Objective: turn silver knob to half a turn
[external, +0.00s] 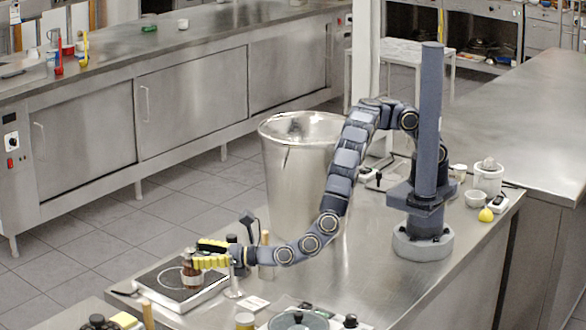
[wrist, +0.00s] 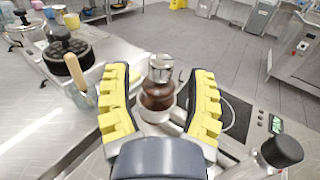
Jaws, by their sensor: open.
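A silver cylindrical knob (wrist: 162,67) sits on top of a brown, rounded body (wrist: 157,96), with a pale cup-like part below. The brown body also shows in the external view (external: 190,272), upright over the black cooktop. My gripper (wrist: 160,75) is open, with one yellow ridged finger on each side of the knob and brown body. Gaps show between the fingers and the knob in the wrist view. In the external view my gripper (external: 198,254) reaches in from the right, and its near finger hides part of the body and knob.
The black cooktop (wrist: 238,110) has a lit display (wrist: 277,124). A dark-topped cylinder (wrist: 282,151) stands close at lower right. A large metal bin (external: 295,175) stands behind my arm.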

